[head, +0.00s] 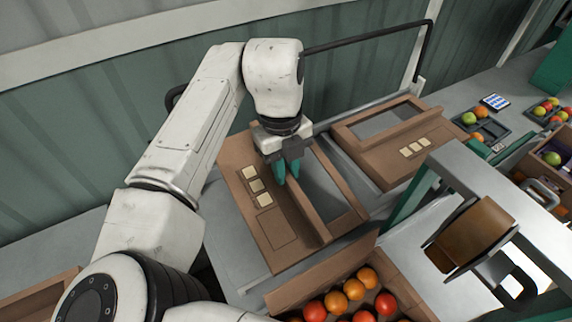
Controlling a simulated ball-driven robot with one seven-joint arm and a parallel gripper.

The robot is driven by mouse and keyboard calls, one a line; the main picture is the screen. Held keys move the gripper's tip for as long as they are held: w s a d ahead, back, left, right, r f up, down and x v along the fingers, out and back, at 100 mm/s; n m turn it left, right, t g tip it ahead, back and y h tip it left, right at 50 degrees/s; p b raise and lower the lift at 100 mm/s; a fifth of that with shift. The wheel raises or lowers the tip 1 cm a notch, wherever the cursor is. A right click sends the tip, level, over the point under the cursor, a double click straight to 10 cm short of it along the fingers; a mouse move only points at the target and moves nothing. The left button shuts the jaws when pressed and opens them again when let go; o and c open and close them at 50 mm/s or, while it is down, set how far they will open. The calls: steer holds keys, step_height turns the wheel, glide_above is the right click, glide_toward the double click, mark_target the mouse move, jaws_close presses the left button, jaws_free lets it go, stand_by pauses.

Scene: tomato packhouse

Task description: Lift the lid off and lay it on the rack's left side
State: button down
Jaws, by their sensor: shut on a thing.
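The lid appears to be the near brown panel (281,231), in the middle of the head view. It has a grey recessed window on its right part, a raised brown bar and three cream squares on its left part. My gripper (287,172), with teal fingertips, points down at the lid's upper middle, by the raised bar, and is shut on it. The fingers hide the exact grip point. I cannot tell whether the lid is clear of what lies beneath. A similar brown panel (385,145) with a grey window lies to the right. I cannot make out the rack for certain.
A brown crate of red and orange tomatoes (325,276) stands in front. A dark bar frame (368,34) rises behind the panels. At right are a grey stand with a brown chute (472,233) and small fruit trays (482,124). The wall is close behind.

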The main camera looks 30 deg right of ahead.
steer(key=shift+s+f, duration=0.15)
steer(key=shift+f, duration=0.9)
steer(key=c, duration=1.3)
jaws_free()
steer(key=shift+b, duration=0.3)
steer(key=shift+c, duration=0.4)
steer(key=shift+o, duration=0.5)
steer(key=r+p, duration=0.2)
steer(key=r, duration=0.1)
steer(key=shift+w+p, duration=0.2)
steer(key=shift+p, duration=0.15)
steer(key=shift+r+p, duration=1.1)
steer(key=shift+r, duration=0.6)
